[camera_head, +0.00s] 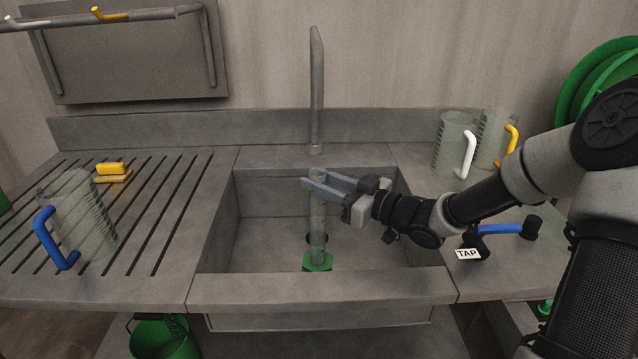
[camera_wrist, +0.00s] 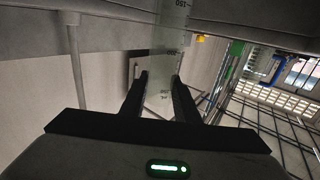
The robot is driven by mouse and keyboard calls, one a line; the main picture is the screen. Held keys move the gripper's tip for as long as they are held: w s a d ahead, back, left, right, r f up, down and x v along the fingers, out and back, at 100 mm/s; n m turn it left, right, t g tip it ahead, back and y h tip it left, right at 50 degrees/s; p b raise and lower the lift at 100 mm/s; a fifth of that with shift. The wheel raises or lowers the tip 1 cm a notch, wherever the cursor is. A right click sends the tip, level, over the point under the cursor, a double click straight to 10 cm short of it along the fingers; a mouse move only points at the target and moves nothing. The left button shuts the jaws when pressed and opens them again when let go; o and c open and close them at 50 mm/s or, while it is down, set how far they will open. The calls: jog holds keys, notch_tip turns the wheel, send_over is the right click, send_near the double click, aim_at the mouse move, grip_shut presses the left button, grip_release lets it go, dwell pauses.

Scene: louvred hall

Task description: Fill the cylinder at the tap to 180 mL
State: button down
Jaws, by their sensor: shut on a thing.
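The clear measuring cylinder (camera_head: 318,222) is upright over the sink (camera_head: 265,245), its green base (camera_head: 318,262) low in the basin. I cannot tell whether the base touches the sink floor. My gripper (camera_head: 318,184) is shut on its upper part, coming from the right. In the wrist view the graduated cylinder (camera_wrist: 168,42) lies between my fingers (camera_wrist: 160,85); no water level can be made out. The grey tap (camera_head: 316,95) rises behind the sink, with no stream visible. The blue tap lever (camera_head: 500,229) is on the right counter, beside a TAP label (camera_head: 467,253).
A ribbed jug with a blue handle (camera_head: 80,215) and a yellow sponge (camera_head: 110,169) are on the slatted left drainboard (camera_head: 165,235). Jugs with white (camera_head: 452,140) and yellow (camera_head: 494,135) handles stand at the back right. A green bucket (camera_head: 160,340) is below.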

jog(key=shift+f, duration=0.2)
jog(key=c, duration=1.4)
grip_release()
jog(key=shift+o, duration=0.2)
jog(key=shift+r, duration=0.25)
jog(key=p+v, duration=0.1)
jog(key=v, duration=0.6)
jog(key=shift+s+d+p, duration=0.2)
jog(key=shift+d+p, duration=0.05)
jog(key=shift+p, duration=0.15)
